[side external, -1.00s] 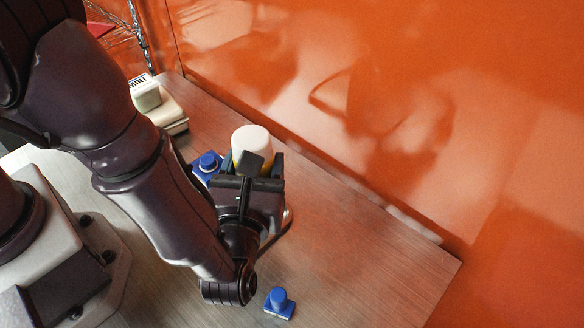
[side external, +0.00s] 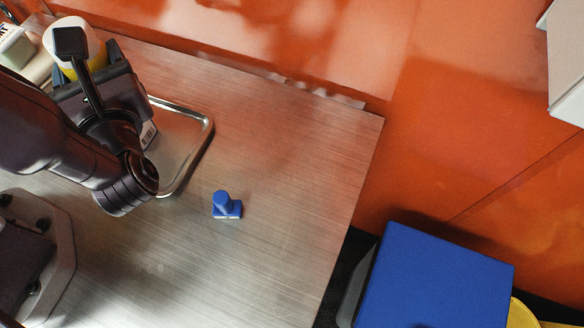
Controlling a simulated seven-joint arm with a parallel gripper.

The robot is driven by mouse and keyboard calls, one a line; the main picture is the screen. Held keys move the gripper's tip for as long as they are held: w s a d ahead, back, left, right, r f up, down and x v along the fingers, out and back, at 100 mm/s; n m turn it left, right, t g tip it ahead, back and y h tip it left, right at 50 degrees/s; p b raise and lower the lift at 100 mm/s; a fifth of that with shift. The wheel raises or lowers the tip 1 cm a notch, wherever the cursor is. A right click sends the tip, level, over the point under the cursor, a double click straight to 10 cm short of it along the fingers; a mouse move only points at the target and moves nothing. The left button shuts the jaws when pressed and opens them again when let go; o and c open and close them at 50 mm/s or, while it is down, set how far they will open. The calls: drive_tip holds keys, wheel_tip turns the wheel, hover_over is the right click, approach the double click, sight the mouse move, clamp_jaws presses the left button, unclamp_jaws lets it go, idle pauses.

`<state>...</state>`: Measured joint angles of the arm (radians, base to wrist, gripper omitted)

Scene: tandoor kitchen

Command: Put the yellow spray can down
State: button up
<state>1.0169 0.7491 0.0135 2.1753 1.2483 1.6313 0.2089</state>
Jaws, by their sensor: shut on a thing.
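The yellow spray can (side external: 67,73) has a large white cap and shows at the upper left of the side external view. My gripper (side external: 90,78) is shut around it, and the can looks upright. The gripper and its dark camera mount hide most of the can's body. I cannot tell whether its base touches anything. A shiny metal tray (side external: 208,133) lies on the table just right of my gripper, its left part hidden behind it.
A blue knobbed block (side external: 227,206) stands on the brushed table (side external: 275,150). Pale boxes (side external: 18,48) sit at the far left. An orange wall (side external: 300,35) runs behind the table. A large blue box (side external: 435,280) is beyond the right edge. The table's right half is mostly clear.

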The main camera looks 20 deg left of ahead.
drive_tip(key=s+a+f+n+g+y, duration=0.45)
drive_tip(key=s+n+g, duration=0.45)
drive_tip(key=g, duration=0.5)
drive_tip(key=s+d+n+g+h, duration=0.9)
drive_tip(key=d+n+g+h, duration=0.3)
drive_tip(key=n+g+h, duration=0.45)
drive_tip(key=w+d+r+n+t+h, duration=0.3)
drive_tip(key=w+d+n+t+h, duration=0.3)
drive_tip(key=h, duration=0.3)
drive_tip(key=w+d+r+n+t+h, duration=0.35)
drive_tip(key=w+n+t+h, duration=0.35)
drive_tip(key=h, duration=0.3)
drive_tip(key=shift+n+g, duration=0.35)
drive_tip(key=shift+n, duration=0.1)
drive_tip(key=w+d+f, duration=0.2)
drive_tip(key=d+f, duration=0.2)
drive_tip(key=f, duration=0.1)
drive_tip(key=w+d+f, duration=0.3)
drive_tip(key=d+f, duration=0.1)
drive_tip(key=f, duration=0.1)
drive_tip(key=w+d+f, duration=0.3)
drive_tip(key=f, duration=0.2)
drive_tip(key=shift+w+d, duration=0.2)
drive_tip(key=shift+d, duration=0.2)
drive_tip(key=shift+d+f, duration=0.15)
drive_tip(key=shift+f, duration=0.1)
drive_tip(key=shift+w+f, duration=0.1)
drive_tip(key=shift+f, duration=1.35)
